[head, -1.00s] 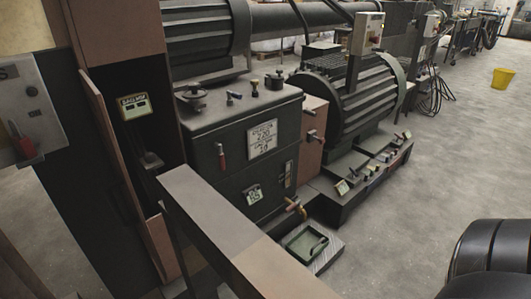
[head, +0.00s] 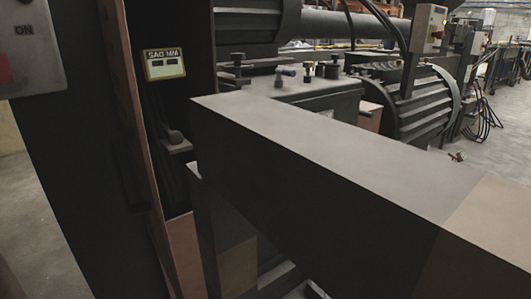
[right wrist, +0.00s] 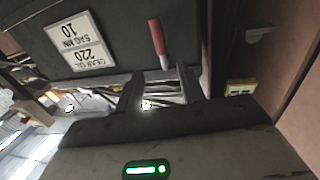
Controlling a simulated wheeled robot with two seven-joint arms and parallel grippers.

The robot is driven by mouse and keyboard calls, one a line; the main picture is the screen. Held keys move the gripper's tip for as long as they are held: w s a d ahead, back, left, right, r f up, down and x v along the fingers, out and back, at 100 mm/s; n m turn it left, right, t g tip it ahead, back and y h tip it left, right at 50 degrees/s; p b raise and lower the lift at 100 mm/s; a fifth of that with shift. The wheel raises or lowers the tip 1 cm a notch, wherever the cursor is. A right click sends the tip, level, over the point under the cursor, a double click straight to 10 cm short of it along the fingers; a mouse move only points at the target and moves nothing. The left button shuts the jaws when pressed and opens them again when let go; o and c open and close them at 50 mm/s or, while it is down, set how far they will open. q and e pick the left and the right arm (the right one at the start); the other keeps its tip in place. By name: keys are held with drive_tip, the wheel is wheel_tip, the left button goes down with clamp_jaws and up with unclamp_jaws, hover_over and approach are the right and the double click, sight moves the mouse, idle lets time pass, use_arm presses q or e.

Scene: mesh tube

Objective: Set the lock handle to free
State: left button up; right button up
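A red handle (right wrist: 157,36) on the front of the dark gearbox shows in the right wrist view. No lettering marks either as the lock handle, so I cannot tell which it is. My right gripper (right wrist: 160,72) is open, its two dark fingers apart with nothing between them. It points toward the gearbox front, close below the red handle in the picture. The gripper is not seen in the head view. My left gripper is not in view.
The brown cabinet door edge (head: 143,150) and a switch box (head: 32,50) stand at left. A motor (head: 425,100) is behind.

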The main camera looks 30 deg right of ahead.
sight(269, 149)
drive_tip(key=w+b, duration=0.1)
drive_tip(key=w, duration=0.3)
drive_tip(key=w+d+b, duration=0.1)
drive_tip(key=w, duration=0.3)
drive_tip(key=w+b, duration=0.1)
drive_tip(key=w, duration=0.3)
drive_tip(key=shift+w+d+f, duration=0.1)
drive_tip(key=shift+d, duration=0.15)
drive_tip(key=shift+w, duration=0.2)
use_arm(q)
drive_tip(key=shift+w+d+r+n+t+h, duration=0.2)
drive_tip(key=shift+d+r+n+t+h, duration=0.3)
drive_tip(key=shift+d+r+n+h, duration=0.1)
use_arm(e)
clamp_jaws()
